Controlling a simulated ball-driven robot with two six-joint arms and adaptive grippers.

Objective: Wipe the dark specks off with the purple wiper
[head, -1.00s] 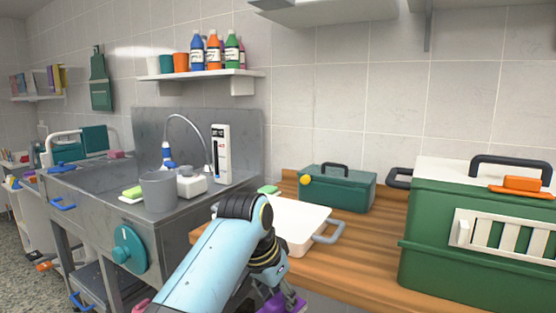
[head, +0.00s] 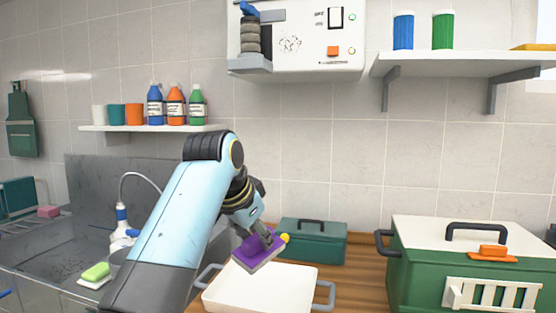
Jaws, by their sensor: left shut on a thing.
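My left gripper (head: 263,238) is shut on the purple wiper (head: 254,251). The wiper is a purple block with a pale underside, held tilted above the far left part of a white tray (head: 318,273). The tray has grey handles and stands on the wooden counter. I see no dark specks on the part of the tray in view. My right gripper is not in view.
A dark green toolbox (head: 314,243) stands behind the tray. A large green carrier (head: 468,265) with a white top and an orange latch fills the counter's right. A metal sink (head: 40,240) lies left. A control panel (head: 305,40) hangs on the wall above.

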